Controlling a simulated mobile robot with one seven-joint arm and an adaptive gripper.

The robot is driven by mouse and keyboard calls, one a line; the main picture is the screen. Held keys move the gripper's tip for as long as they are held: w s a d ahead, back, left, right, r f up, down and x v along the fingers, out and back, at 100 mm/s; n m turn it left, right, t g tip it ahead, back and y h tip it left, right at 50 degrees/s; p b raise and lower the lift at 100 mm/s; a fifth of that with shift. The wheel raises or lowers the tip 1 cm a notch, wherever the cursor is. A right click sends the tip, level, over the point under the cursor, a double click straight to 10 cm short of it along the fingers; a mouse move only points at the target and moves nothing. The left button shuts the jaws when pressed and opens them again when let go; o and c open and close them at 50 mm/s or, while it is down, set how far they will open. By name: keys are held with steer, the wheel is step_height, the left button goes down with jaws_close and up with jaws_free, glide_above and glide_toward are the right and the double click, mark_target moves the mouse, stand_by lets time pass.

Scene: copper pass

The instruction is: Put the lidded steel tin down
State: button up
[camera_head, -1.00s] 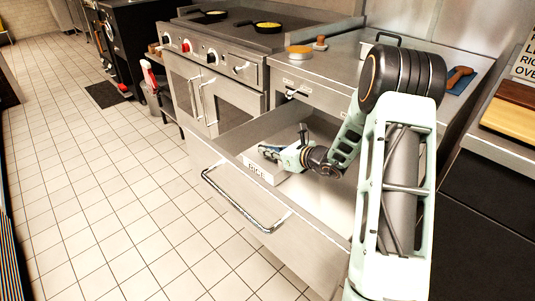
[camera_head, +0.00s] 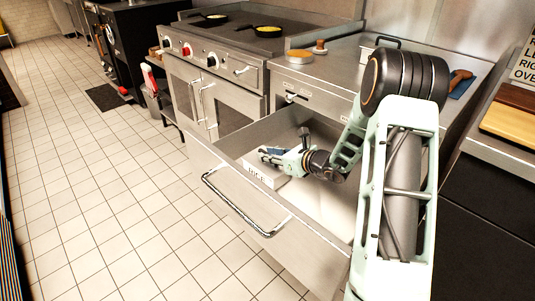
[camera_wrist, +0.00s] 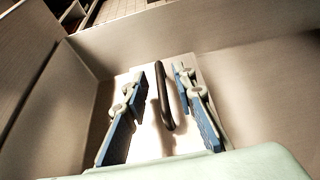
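The lidded steel tin (camera_head: 262,175), with a label reading RICE, sits inside the open drawer near its front left corner. In the wrist view its pale lid (camera_wrist: 150,125) lies below my gripper, with a dark upright handle (camera_wrist: 165,105) on it. My gripper (camera_head: 270,155) is right above the tin. In the wrist view the two blue-padded fingers (camera_wrist: 158,88) are spread on either side of the handle, with a visible gap to each side. The tin's underside is hidden, so its contact with the drawer floor cannot be seen.
The drawer (camera_head: 320,195) is pulled out, with a bar handle (camera_head: 240,208) on its front and bare floor to the right of the tin. Drawer walls stand close around my gripper. A stove with pans (camera_head: 268,31) and a steel counter (camera_head: 340,55) lie behind.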

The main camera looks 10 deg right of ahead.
steer(key=p+v, duration=0.2)
steer(key=v, duration=0.9)
steer(key=shift+d, duration=0.15)
